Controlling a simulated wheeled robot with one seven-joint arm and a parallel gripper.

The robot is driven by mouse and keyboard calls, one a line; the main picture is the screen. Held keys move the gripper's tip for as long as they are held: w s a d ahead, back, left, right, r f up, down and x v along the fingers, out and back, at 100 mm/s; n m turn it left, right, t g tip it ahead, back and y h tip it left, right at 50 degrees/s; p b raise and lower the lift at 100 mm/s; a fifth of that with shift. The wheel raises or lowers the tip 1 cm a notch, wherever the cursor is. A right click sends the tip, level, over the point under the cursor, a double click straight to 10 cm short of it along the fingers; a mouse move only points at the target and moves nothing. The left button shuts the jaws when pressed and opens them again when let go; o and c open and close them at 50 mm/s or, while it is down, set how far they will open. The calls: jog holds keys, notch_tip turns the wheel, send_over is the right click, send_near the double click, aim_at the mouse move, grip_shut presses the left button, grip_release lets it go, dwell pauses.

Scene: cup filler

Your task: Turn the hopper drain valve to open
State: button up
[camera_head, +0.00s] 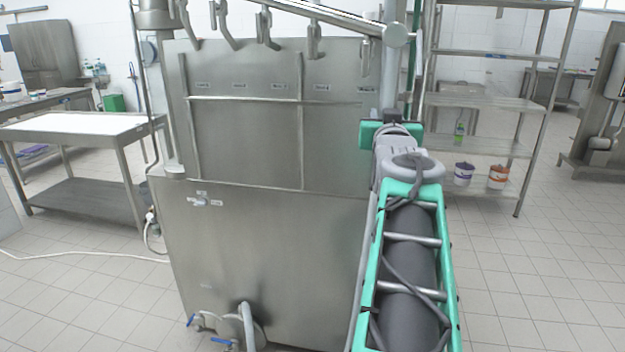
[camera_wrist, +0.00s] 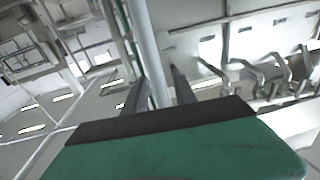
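My gripper (camera_head: 391,114) points up at the machine's right edge, below a grey vertical pipe (camera_head: 390,72). In the wrist view, its two dark fingers (camera_wrist: 155,85) are apart, with the pipe (camera_wrist: 146,40) showing between them. I cannot tell whether they touch it. Low on the front are two blue valve handles, one at the left (camera_head: 190,320) and one lower down (camera_head: 222,341), beside a curved pipe. The labels are too small to read, so which one is the hopper drain valve is unclear.
A sloping bar (camera_head: 330,16) with hanging hooked parts crosses the machine's top. A shelf rack (camera_head: 490,103) with two small buckets stands behind at right. A steel table (camera_head: 80,125) stands at left. A white hose (camera_head: 85,254) lies on the floor. Tiled floor at right is clear.

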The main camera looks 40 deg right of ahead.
jog(key=w+a+f+n+y+p, duration=0.1)
jog(key=w+a+f+y, duration=0.2)
jog(key=a+f, duration=0.3)
jog(key=w+a+f+n+g+y+p, duration=0.1)
jog(key=w+a+f+n+y, duration=0.1)
jog(key=a+f, duration=0.5)
jog(key=shift+w+a+g+y, duration=0.3)
jog(key=shift+w+a+y, duration=0.2)
jog(key=shift+a+y, duration=0.4)
jog(key=shift+f, duration=0.1)
